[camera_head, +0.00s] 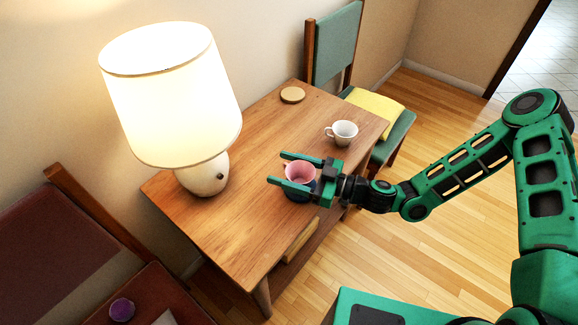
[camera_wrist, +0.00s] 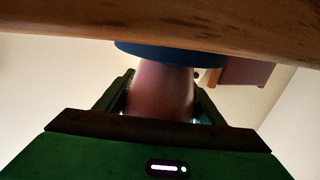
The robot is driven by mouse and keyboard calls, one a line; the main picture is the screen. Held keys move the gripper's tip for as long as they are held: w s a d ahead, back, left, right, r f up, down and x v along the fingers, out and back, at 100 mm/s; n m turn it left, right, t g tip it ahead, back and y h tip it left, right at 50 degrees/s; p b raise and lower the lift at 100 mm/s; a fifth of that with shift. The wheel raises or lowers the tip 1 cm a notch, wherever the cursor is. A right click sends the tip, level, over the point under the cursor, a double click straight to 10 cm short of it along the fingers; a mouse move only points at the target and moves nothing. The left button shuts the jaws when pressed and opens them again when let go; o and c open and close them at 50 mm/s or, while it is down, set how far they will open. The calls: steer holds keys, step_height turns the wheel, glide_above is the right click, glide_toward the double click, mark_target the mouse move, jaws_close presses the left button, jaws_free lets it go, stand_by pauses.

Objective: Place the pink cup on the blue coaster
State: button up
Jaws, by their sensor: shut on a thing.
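The pink cup (camera_head: 300,173) is upright near the table's front edge, between the fingers of my gripper (camera_head: 277,168). My gripper is shut on the pink cup, with one finger on each side. The dark blue coaster (camera_head: 297,196) shows partly below the cup, and the lower finger hides some of it. In the wrist view, which looks upside down, the pink cup (camera_wrist: 160,92) is between the fingers and its base meets the blue coaster (camera_wrist: 168,51). The coaster lies against the wooden table (camera_wrist: 60,22). I cannot tell whether the cup's weight rests on the coaster.
A lit lamp (camera_head: 203,177) stands on the left of the wooden table (camera_head: 250,130). A white cup (camera_head: 345,132) stands behind my gripper, and a round tan disc (camera_head: 292,95) lies at the far end. A green chair (camera_head: 335,45) with a yellow cushion (camera_head: 375,105) is beyond. The table's middle is clear.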

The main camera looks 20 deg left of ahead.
steer(key=shift+f, duration=0.1)
steer(key=o, duration=1.1)
steer(key=shift+o, duration=0.2)
steer(key=d, duration=0.8)
steer(key=s+d, duration=0.1)
steer(key=d, duration=0.3)
